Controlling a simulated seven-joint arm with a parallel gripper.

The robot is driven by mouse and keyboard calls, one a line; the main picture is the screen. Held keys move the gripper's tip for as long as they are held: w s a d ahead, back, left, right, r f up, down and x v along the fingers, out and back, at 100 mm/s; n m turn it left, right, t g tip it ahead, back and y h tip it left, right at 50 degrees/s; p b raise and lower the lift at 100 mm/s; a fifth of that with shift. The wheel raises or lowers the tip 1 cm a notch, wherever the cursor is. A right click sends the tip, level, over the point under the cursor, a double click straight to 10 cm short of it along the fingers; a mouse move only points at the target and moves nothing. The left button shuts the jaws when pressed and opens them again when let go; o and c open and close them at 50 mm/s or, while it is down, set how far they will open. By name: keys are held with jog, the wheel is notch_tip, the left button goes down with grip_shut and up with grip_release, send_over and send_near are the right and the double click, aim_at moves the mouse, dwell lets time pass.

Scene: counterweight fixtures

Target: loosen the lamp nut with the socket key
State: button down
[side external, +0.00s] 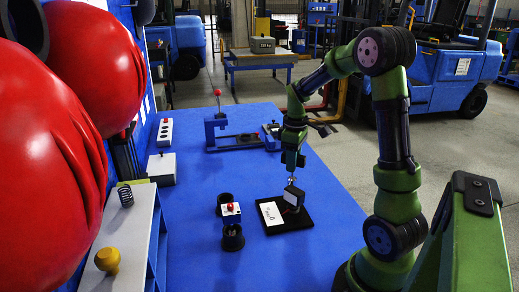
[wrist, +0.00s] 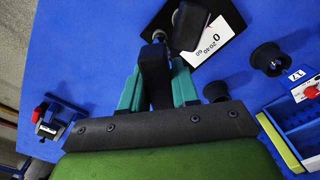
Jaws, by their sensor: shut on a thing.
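My gripper (side external: 292,166) points down over the lamp stand at the right front of the blue table. In the wrist view its teal fingers (wrist: 154,88) are shut on the dark socket key (wrist: 155,62). The key's far end meets a small silvery part (wrist: 159,36), probably the lamp nut; I cannot tell if the socket is seated on it. The lamp's black head (side external: 290,196) stands tilted on a black base (side external: 297,224), just below the gripper. It also shows beside the key in the wrist view (wrist: 190,25). A white scale card (side external: 270,213) lies on the base.
A blue vise-like fixture (side external: 216,130) is behind. A shelf with a spring (side external: 125,195) and yellow knob (side external: 107,259) edges the left. The table's near right is clear.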

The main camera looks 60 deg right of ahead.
aim_at(292, 177)
jog(key=shift+f, duration=1.55)
dwell(0.8)
dwell(0.5)
jog(key=n, duration=0.6)
jog(key=shift+n, duration=0.6)
jog(key=n, duration=0.5)
jog(key=shift+n, duration=0.4)
jog(key=shift+r, duration=2.05)
